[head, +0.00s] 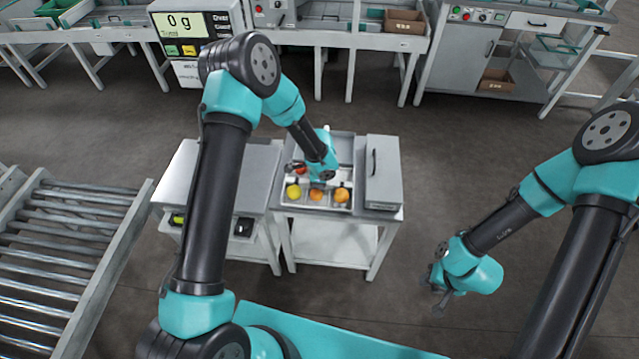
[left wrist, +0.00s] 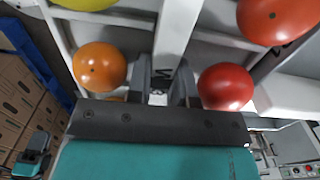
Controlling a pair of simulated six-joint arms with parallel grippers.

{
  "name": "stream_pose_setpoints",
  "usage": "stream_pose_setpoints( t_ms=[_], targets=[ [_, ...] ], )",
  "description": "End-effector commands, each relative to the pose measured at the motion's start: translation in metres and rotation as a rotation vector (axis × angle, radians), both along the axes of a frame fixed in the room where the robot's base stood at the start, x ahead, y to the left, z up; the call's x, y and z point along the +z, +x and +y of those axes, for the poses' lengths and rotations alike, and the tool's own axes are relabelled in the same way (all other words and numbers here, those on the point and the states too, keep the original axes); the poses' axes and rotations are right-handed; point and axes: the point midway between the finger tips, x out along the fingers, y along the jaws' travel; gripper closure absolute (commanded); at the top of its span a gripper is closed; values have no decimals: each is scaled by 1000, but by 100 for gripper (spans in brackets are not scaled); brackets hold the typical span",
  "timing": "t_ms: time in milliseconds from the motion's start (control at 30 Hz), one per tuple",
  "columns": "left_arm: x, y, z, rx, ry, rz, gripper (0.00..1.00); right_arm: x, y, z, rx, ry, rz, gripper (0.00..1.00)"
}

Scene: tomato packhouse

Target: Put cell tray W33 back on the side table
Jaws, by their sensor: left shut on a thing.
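The cell tray (head: 329,206) is pale, with divided cells holding yellow, orange and red tomatoes. It shows over the top of the small white table (head: 391,213) in the head view; I cannot tell if it touches the top. My left gripper (head: 322,177) is shut on a tray divider (left wrist: 172,40), with an orange tomato (left wrist: 100,66) on one side and a red one (left wrist: 225,86) on the other. No W33 label is readable. My right gripper (head: 438,289) is open and empty, away to the right over the floor.
A grey case with a handle (head: 384,170) stands on the table's right side. Another small table (head: 178,178) adjoins on the left, and a roller conveyor (head: 70,240) lies further left. Benches with a scale display (head: 185,25) stand at the back. Open floor lies right of the tables.

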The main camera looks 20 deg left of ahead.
Motion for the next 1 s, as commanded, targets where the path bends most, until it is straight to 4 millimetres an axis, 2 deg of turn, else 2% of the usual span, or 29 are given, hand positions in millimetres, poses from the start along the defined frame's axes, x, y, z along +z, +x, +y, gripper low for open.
stream_pose_setpoints(
  t_ms=[467,500,733,1000],
  targets=[
    [-8,0,0,-1,0,-2,100,0,0,0,0,0,0,67],
    [-8,0,0,-1,0,-1,77,0,0,0,0,0,0,67],
    [-8,0,0,-1,0,-1,55,0,0,0,0,0,0,67],
    [-7,0,0,-1,-1,-1,54,0,0,0,0,0,0,67]
  ],
)
